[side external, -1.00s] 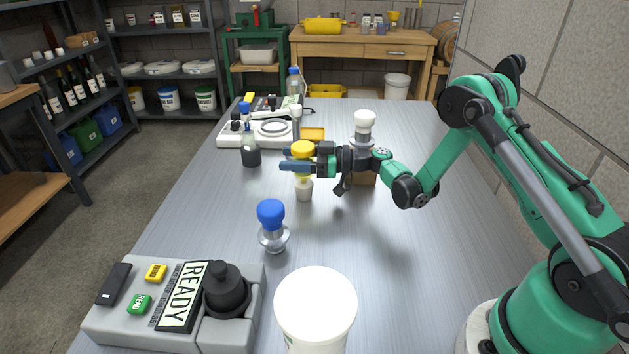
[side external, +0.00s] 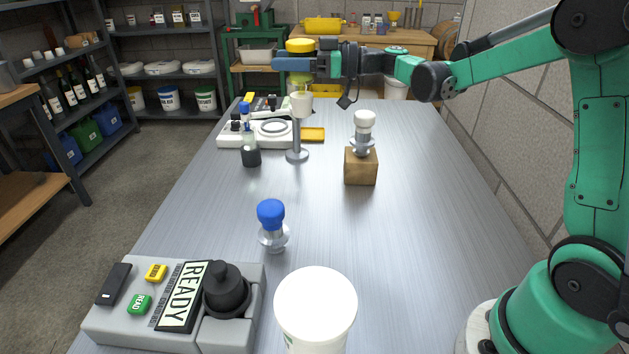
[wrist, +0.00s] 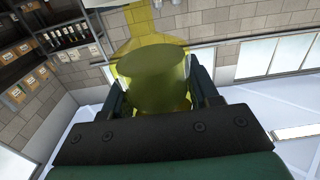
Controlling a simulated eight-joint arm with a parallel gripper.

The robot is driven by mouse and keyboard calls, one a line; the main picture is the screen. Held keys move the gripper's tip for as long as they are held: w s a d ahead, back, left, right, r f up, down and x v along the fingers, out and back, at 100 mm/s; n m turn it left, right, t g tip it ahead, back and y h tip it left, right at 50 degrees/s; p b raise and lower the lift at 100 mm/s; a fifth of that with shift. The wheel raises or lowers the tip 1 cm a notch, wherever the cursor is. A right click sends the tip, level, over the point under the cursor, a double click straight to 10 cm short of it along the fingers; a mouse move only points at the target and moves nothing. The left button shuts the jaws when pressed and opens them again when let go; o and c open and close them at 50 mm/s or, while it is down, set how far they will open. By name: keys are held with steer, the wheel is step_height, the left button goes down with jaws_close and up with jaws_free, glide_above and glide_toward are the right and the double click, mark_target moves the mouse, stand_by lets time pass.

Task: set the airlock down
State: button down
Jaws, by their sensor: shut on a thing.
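The yellow-capped airlock (side external: 300,46) is held upright, high above the far part of the metal bench in the side view. My gripper (side external: 295,63) is shut on it just below the cap. In the wrist view the airlock (wrist: 155,78) shows as a yellow see-through cylinder between the fingers. Its pale lower end (side external: 301,104) lines up in the picture with the top of a thin grey stand (side external: 297,138). I cannot tell whether they touch or one is in front of the other.
A white-capped piece (side external: 364,121) stands on a wooden block (side external: 361,172) to the right. A blue-capped piece (side external: 271,214), a READY box (side external: 180,330) and a white tub (side external: 315,300) are nearer. A dark-based bottle (side external: 251,157) and a white device (side external: 228,135) are left of the stand.

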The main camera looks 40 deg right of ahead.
steer(key=shift+d+r, duration=0.1)
steer(key=shift+r, duration=0.35)
steer(key=s+d+m+t+h, duration=0.4)
steer(key=d+h, duration=0.4)
steer(key=d, duration=0.8)
steer(key=s+d+m+t+h, duration=0.1)
steer(key=s+d+m+h, duration=0.2)
steer(key=d+m+h, duration=0.85)
steer(key=shift+s+d+f+n+y, duration=0.15)
steer(key=shift+d+f+n+y, duration=0.6)
steer(key=shift+f, duration=2.45)
steer(key=shift+s+d+f+n+y, duration=0.2)
steer(key=shift+d+f+n+y, duration=0.5)
steer(key=shift+f, duration=2.55)
steer(key=shift+s+d+f+n+y, duration=0.15)
steer(key=shift+d+f+n+y, duration=0.6)
steer(key=shift+f, duration=2.45)
steer(key=shift+d+f+h, duration=0.1)
steer(key=shift+d+h, duration=0.15)
steer(key=shift+c, duration=1.1)
jaws_free()
